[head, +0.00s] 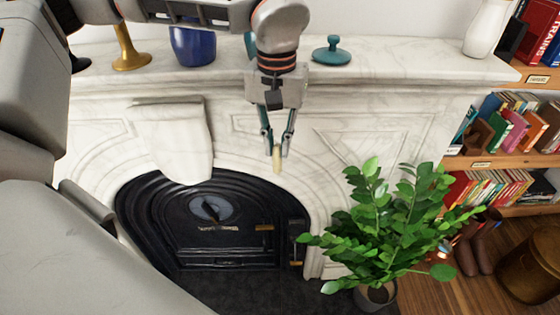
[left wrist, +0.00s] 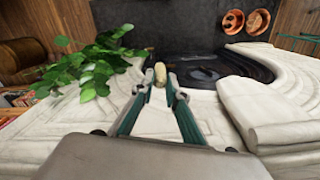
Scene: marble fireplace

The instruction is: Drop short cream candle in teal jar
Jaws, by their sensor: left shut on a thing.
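My left gripper (head: 277,147) hangs pointing down in front of the mantel's marble face, below the shelf's edge. It is shut on the short cream candle (head: 277,160), which sticks out below the fingertips. In the left wrist view the candle (left wrist: 159,73) shows between the fingertips (left wrist: 160,84). A teal lid with a knob (head: 332,52) lies on the mantel shelf, right of my arm. A sliver of teal (head: 249,44) shows at the left edge of my arm; it may be the teal jar, mostly hidden behind the arm. My right gripper is not in view.
On the white marble mantel (head: 410,62) stand a dark blue pot (head: 193,45), a brass candlestick (head: 129,50) and a white vase (head: 488,28). Below are the black fireplace (head: 210,230) and a leafy plant (head: 385,225). A bookshelf (head: 510,90) stands at right.

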